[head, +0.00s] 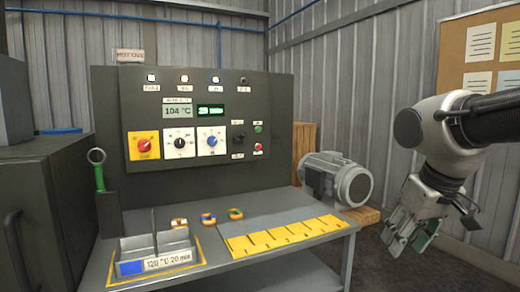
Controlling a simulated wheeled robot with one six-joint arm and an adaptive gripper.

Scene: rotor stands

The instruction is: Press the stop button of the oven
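The oven control panel (220,88) stands upright at the back of the bench. At its lower right are a green button (258,129) and, below it, a red button (258,147); their small labels are too blurred to read. The red one looks like the stop button. My gripper (408,242) hangs at the right, pointing down, well apart from the panel and right of the motor. Its fingers look spread, with a green pad on one, and I see nothing held between them.
The panel has a display reading 104 °C (178,111), a red knob (144,145), a black knob (180,142) and a blue knob (211,141). A grey motor (338,178) stands right of the bench (210,277). Coloured rings, a tray (155,246) and a yellow strip (285,236) lie in front.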

